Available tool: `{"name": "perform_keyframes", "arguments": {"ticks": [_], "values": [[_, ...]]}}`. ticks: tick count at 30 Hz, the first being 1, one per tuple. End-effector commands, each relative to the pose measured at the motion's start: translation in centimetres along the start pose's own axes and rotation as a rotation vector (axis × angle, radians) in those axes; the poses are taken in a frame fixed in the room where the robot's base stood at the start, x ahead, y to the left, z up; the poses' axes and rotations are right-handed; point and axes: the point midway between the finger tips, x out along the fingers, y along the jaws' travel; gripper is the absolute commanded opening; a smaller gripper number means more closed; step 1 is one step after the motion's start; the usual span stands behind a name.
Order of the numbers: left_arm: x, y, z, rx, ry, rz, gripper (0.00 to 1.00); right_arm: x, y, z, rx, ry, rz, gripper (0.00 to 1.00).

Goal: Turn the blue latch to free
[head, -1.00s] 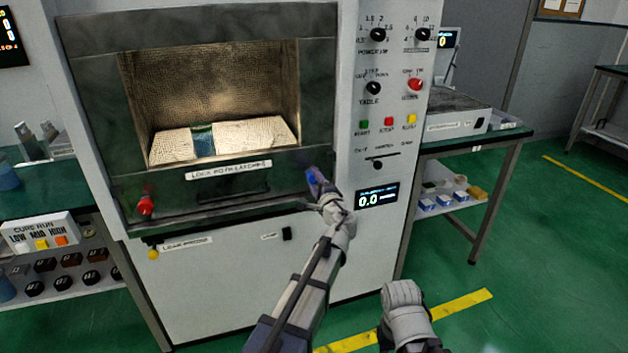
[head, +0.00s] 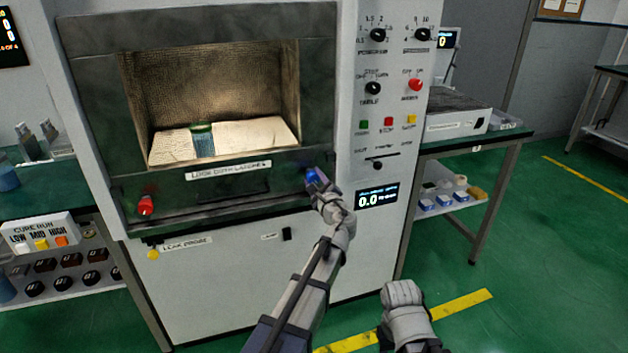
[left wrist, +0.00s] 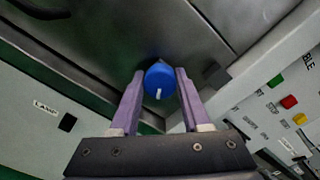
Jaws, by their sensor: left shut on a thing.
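The blue latch (head: 313,175) is a round knob at the right end of the dark door frame's lower bar. In the left wrist view the blue latch (left wrist: 160,82) shows a short white mark near its lower edge. My left gripper (head: 317,181) is at the latch. In the left wrist view its purple fingers (left wrist: 159,88) stand on either side of the knob, shut on it. The fingers hide part of the knob in the head view. A pale grey part of my right arm shows at the bottom, but its gripper fingers do not.
A red latch (head: 145,205) sits at the left end of the bar. A green-lidded jar (head: 203,140) stands inside the lit cavity. The control panel (head: 390,100) is right of the door. Green floor is open at right.

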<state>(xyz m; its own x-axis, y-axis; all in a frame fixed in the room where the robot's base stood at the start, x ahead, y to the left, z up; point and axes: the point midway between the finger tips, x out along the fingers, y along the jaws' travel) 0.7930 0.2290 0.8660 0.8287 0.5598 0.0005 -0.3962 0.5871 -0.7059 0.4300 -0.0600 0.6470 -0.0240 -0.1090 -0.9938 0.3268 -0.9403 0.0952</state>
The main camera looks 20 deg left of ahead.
Motion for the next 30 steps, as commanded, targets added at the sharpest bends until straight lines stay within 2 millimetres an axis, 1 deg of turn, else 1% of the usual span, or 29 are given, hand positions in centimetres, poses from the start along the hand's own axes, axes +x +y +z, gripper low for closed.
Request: {"name": "perform_keyframes", "arguments": {"ticks": [14, 15, 23, 30], "values": [[-0.11, 0.05, -0.05, 0.014, 0.002, 0.001, 0.00, 0.04, 0.00, 0.00, 0.000, 0.000, 0.000, 0.50], [-0.12, 0.05, -0.05, 0.014, 0.002, 0.001, 0.48, 0.04, 0.00, 0.00, 0.000, 0.000, 0.000, 0.50], [-0.06, 0.03, -0.02, 0.013, 0.001, 0.000, 0.77, 0.02, 0.00, 0.00, 0.000, 0.000, 0.000, 0.50], [-0.09, 0.03, -0.01, 0.013, 0.000, 0.000, 0.77, 0.01, 0.00, 0.00, 0.000, 0.000, 0.000, 0.50]]}}
